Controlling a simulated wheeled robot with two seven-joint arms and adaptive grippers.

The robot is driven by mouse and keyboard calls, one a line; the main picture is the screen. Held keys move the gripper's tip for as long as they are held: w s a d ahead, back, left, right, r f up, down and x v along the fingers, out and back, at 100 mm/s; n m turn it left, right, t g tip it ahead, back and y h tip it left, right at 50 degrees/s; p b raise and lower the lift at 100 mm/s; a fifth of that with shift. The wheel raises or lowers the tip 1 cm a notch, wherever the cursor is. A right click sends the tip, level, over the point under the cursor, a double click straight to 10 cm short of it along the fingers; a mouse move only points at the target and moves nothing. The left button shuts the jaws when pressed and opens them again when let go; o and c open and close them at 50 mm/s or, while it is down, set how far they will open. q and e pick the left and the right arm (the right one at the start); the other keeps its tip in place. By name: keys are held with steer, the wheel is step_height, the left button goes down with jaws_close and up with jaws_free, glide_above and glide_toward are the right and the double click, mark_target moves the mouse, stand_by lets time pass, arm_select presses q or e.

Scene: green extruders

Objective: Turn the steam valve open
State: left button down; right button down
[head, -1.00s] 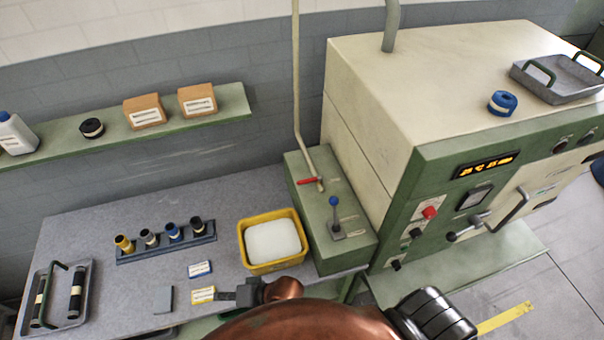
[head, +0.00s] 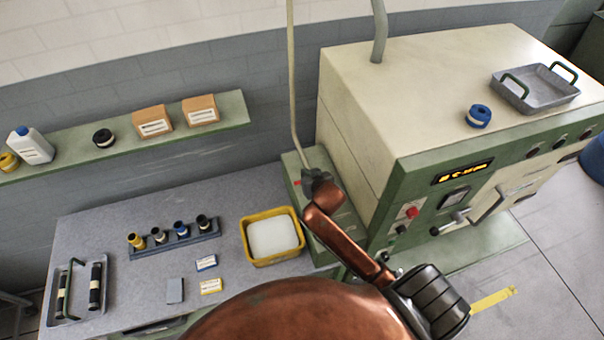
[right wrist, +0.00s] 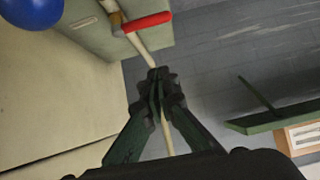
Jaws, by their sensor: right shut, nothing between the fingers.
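The steam valve appears to be the red lever handle on the cream pipe that rises from the green box. In the head view only a bit of the red handle (head: 297,183) shows, left of my right gripper (head: 316,180), which hides the rest. In the right wrist view the red handle (right wrist: 147,22) lies across the pipe (right wrist: 141,47) at the top. My right gripper (right wrist: 158,76) is shut and empty. Its tips overlap the pipe in the picture, below the handle; I cannot tell whether they touch it. My left gripper is not in view.
A blue ball knob (right wrist: 30,10) shows beside the handle in the right wrist view. The big cream and green machine (head: 400,90) stands right of the box. A yellow tray (head: 258,262) sits on the bench to the left. The wall shelf (head: 130,142) holds boxes.

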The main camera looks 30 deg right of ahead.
steer(key=p+x, duration=0.1)
steer(key=x, duration=0.9)
steer(key=shift+p, duration=0.4)
steer(key=shift+s+a+f+p, duration=0.2)
steer(key=shift+s+f+p, duration=0.15)
steer(key=shift+s, duration=0.25)
steer(key=shift+s+a+f+p, duration=0.2)
steer(key=shift+s+f+p, duration=0.1)
steer(key=shift+s, duration=0.25)
steer(key=shift+s+a+f, duration=0.1)
steer(key=shift+s+f, duration=0.15)
steer(key=shift+s, duration=0.3)
steer(key=shift+f, duration=0.15)
